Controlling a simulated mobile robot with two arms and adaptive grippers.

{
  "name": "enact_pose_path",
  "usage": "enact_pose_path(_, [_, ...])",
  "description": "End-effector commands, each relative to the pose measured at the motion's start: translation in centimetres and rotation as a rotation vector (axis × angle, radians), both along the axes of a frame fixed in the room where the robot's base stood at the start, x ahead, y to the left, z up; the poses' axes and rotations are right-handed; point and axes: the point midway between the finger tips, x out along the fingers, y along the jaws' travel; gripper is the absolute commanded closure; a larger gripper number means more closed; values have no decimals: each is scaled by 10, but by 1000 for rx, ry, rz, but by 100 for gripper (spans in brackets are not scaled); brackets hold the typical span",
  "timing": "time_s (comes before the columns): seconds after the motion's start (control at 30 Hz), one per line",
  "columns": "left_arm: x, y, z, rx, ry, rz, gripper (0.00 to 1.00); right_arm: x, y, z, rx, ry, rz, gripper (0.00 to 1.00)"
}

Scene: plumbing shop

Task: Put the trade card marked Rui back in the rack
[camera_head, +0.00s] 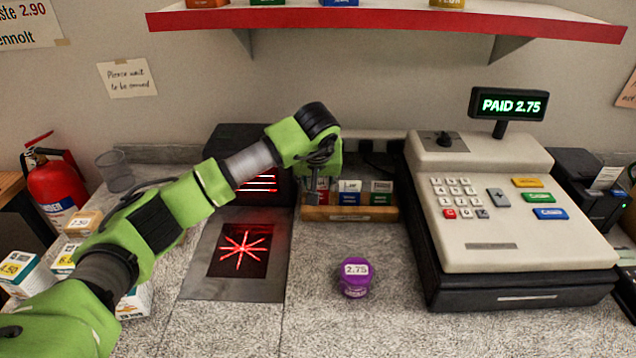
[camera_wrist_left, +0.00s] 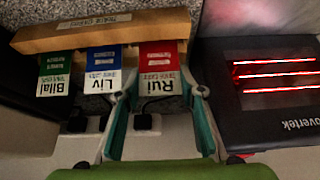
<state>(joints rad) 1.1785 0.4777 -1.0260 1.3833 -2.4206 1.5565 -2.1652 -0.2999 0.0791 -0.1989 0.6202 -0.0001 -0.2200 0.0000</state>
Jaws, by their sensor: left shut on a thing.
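The trade card marked Rui (camera_wrist_left: 157,72), white with a red band, is between the fingers of my left gripper (camera_wrist_left: 158,98), which is shut on it. In the head view my left gripper (camera_head: 320,180) points down at the left end of the wooden rack (camera_head: 350,213) and hides most of this card. The rack also shows in the left wrist view (camera_wrist_left: 100,32). The card's red end meets the rack there; how deep it sits I cannot tell. The blue Liv card (camera_head: 350,192) and the green Bilal card (camera_head: 381,193) stand in the rack. My right gripper is not in view.
A black scanner with red lines (camera_wrist_left: 277,82) stands beside the rack, with a scanner plate (camera_head: 240,250) in the counter before it. A cash register (camera_head: 500,210) reading PAID 2.75 stands right. A purple tub (camera_head: 355,278) sits in front; counter around it is clear.

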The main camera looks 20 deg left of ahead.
Motion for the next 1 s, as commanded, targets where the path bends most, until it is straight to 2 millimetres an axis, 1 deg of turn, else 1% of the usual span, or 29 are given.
enact_pose_path(0.03, [0, 0, 0, 0, 0, 0, 70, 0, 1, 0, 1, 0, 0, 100])
enact_pose_path(0.07, [0, 0, 0, 0, 0, 0, 56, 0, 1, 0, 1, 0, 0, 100])
enact_pose_path(0.1, [0, 0, 0, 0, 0, 0, 46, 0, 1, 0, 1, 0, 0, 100])
enact_pose_path(0.13, [0, 0, 0, 0, 0, 0, 45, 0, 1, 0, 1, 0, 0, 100])
enact_pose_path(0.43, [0, 0, 0, 0, 0, 0, 45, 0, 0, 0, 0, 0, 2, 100])
enact_pose_path(0.57, [-3, -1, 8, -1, -3, -1, 45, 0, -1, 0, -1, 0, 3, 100])
enact_pose_path(0.67, [-9, -3, 22, -1, -5, -2, 45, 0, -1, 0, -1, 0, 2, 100])
enact_pose_path(0.9, [-34, -10, 67, 1, -5, -3, 45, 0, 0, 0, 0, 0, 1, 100])
enact_pose_path(1.0, [-43, -12, 83, 2, -4, -1, 45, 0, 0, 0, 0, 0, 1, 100])
